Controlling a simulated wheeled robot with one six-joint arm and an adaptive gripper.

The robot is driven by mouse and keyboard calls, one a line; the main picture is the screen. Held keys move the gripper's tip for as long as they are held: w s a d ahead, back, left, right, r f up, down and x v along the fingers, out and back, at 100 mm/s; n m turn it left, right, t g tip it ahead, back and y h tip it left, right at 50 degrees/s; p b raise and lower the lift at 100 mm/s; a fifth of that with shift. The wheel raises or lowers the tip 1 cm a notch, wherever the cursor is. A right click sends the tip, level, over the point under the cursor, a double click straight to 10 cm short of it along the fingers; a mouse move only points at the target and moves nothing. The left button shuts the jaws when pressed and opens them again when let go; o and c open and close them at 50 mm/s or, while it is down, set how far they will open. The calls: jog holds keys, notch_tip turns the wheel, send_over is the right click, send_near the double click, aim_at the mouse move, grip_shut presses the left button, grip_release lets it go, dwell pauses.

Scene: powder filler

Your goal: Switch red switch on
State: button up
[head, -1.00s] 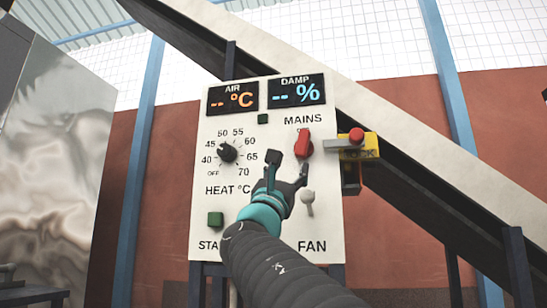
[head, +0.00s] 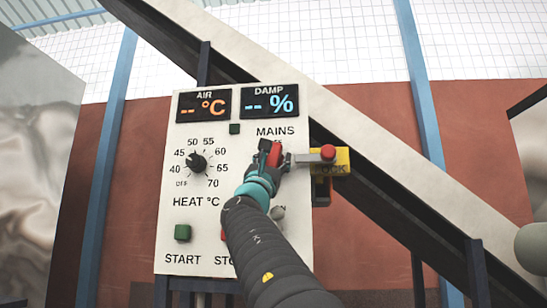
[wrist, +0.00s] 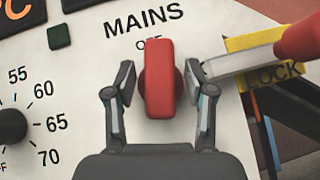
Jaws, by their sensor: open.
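The red MAINS switch (head: 275,154) is on the white control panel (head: 190,245), under the MAINS label. In the wrist view the red switch (wrist: 160,78) stands upright, its top at the partly covered OFF mark. My gripper (wrist: 160,90) is open, with one finger on each side of the switch. Small gaps show between the fingers and the switch. In the head view my gripper (head: 274,158) covers part of the switch and the panel below it.
A grey bar with a red knob (head: 328,153) and a yellow LOCK plate (head: 343,161) sits close right of the switch. The black HEAT dial (head: 196,162), green START button (head: 183,233) and dark displays share the panel. A sloping beam runs behind.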

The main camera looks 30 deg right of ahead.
jog(key=c, duration=0.8)
jog(key=shift+m+g+h+p, duration=0.3)
jog(key=shift+m+g+h, duration=0.1)
jog(key=shift+m+g, duration=0.2)
jog(key=m+g+h+p, duration=0.1)
jog(key=m+g, duration=0.1)
jog(key=m, duration=0.1)
jog(key=m+g+h+p, duration=0.1)
jog(key=m+g+p, duration=0.1)
jog(key=m+g, duration=0.1)
jog(key=shift+w+a+r+m+g, duration=0.1)
jog(key=shift+r+m+g, duration=0.15)
jog(key=shift+m, duration=0.35)
jog(key=m+g, duration=0.2)
jog(key=m, duration=0.1)
jog(key=m+g+p, duration=0.1)
jog(key=g, duration=0.1)
jog(key=shift+f, duration=0.25)
jog(key=shift+m+g+y, duration=0.3)
jog(key=shift+m+g, duration=0.15)
jog(key=shift+m, duration=0.45)
jog(key=shift+m+g, duration=0.4)
jog(key=shift+m, duration=0.2)
